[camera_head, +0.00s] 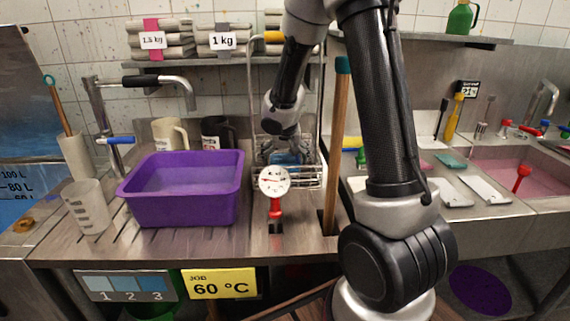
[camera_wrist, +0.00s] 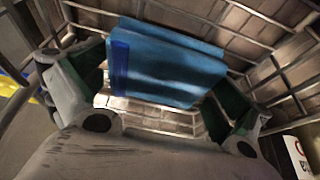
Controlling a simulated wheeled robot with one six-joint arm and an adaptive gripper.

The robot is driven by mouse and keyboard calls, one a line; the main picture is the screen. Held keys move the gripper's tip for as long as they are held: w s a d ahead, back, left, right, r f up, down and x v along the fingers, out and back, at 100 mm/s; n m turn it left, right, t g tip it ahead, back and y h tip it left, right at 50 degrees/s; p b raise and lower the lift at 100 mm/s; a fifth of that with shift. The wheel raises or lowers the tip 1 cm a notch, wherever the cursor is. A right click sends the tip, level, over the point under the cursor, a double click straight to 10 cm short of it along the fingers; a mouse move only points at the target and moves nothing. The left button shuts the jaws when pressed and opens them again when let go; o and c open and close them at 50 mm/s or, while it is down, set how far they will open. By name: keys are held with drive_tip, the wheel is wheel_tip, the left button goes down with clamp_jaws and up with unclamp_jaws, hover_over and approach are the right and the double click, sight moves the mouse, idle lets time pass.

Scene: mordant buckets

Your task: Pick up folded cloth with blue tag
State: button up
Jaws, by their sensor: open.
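The folded cloth (camera_wrist: 170,65) is blue, with a darker blue tag (camera_wrist: 119,65) along its left end in the wrist view. It lies in a wire basket (camera_wrist: 285,85); in the head view only a small blue patch (camera_head: 287,158) of it shows under my gripper. My gripper (camera_wrist: 155,88) is open and empty, reaching into the basket from above. In the wrist view one finger is beside the cloth's left end and the other near its lower right corner. I cannot tell whether either finger touches it.
The basket's wire walls stand close around my gripper. A round dial gauge (camera_head: 274,180) is at the basket's front. A purple tub (camera_head: 185,205) stands to the left, and an upright wooden pole (camera_head: 337,140) to the right. A shelf (camera_head: 225,62) with folded cloth stacks is above.

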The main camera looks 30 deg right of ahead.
sight(285, 158)
drive_tip(key=shift+c, duration=0.4)
drive_tip(key=c, duration=0.9)
drive_tip(key=shift+o, duration=0.2)
drive_tip(key=shift+r, duration=0.1)
wheel_tip(285, 158, up, 10)
drive_tip(key=shift+f, duration=0.1)
